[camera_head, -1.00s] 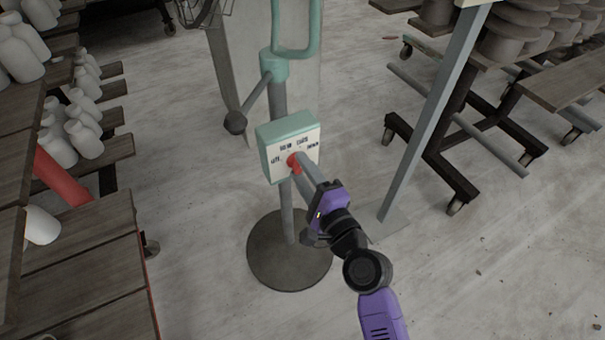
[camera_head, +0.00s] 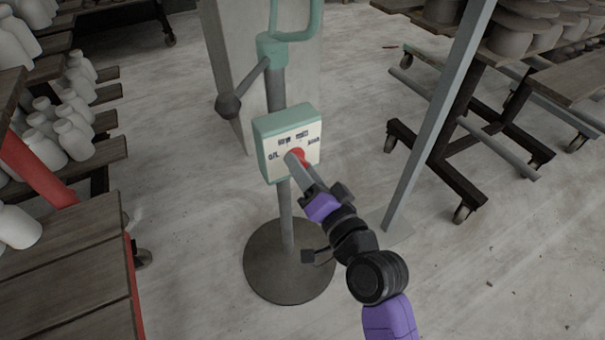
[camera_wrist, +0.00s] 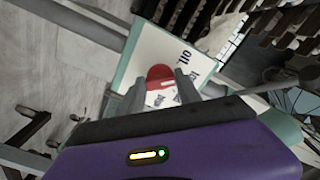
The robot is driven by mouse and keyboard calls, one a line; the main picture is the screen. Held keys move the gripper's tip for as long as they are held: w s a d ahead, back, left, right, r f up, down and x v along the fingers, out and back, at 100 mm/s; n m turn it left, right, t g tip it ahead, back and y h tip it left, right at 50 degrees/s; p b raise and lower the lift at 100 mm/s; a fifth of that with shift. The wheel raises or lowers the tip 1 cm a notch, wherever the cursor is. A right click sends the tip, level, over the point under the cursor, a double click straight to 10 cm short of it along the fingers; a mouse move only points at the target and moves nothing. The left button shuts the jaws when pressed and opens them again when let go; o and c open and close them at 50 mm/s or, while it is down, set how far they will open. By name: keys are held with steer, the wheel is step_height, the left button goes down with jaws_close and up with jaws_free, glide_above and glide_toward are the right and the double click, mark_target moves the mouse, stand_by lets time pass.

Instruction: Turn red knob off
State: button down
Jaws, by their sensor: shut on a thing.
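The red knob (camera_head: 299,156) sits on the pale front face of a green-edged control box (camera_head: 262,142) fixed to a grey post. In the wrist view, the red knob (camera_wrist: 160,75) lies between my two grey fingers, against the tilted panel. Which label the knob points to cannot be told.
The post stands on a round dark base (camera_head: 290,262). A slanted grey upright (camera_head: 437,120) and a wheeled rack (camera_head: 470,165) stand to the right. Shelves with white bottles (camera_head: 70,135) are at the left.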

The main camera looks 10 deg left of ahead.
steer(key=n+b, duration=0.3)
steer(key=n, duration=0.2)
steer(key=shift+f, duration=0.2)
steer(key=shift+n, duration=0.4)
steer(key=c, duration=0.8)
jaws_free()
steer(key=shift+r, duration=0.1)
steer(key=shift+c, duration=0.2)
steer(key=shift+d, duration=0.1)
steer(key=v, duration=0.7)
steer(key=shift+s+d+p, duration=0.15)
steer(key=shift+s+p, duration=0.15)
steer(key=shift+p, duration=0.15)
